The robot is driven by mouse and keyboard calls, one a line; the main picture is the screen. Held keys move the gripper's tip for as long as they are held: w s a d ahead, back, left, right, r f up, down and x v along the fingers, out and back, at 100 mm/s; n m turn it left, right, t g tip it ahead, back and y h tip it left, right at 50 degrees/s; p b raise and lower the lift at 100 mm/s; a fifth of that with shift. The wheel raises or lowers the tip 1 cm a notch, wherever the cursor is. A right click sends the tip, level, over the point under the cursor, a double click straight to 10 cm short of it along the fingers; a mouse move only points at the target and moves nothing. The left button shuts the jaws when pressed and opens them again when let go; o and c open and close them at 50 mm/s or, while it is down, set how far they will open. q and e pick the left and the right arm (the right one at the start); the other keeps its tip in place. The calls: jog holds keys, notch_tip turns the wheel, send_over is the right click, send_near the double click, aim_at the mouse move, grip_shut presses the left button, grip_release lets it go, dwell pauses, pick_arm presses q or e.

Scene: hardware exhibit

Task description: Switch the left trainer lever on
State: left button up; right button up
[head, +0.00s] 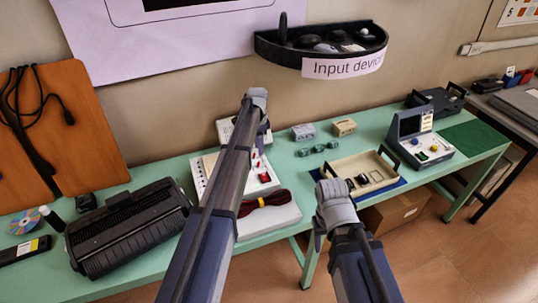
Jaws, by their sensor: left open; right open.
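A grey console with an upright screen (412,122) stands at the right of the green table, with small coloured controls on its sloped front (428,150). A white panel (262,186) with small red parts lies left of centre, partly hidden behind my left arm. No label marks either one as the trainer, and I cannot make out a lever or its position. My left gripper (257,97) is open and empty, raised in front of the wall above the white panel. My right gripper (332,190) is open and empty, in front of the beige tray and well left of the console.
A black printer-like machine (125,228) is at left. A wall shelf (285,50) juts out above the table (300,170).

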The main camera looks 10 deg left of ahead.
aim_at(259, 162)
pick_arm(q)
jog(key=shift+s+f+b, duration=0.1)
jog(key=shift+f+b, duration=0.15)
jog(key=shift+b, duration=0.05)
notch_tip(259, 162, down, 7)
jog(key=b, duration=0.7)
jog(key=shift+f, duration=0.2)
grip_shut()
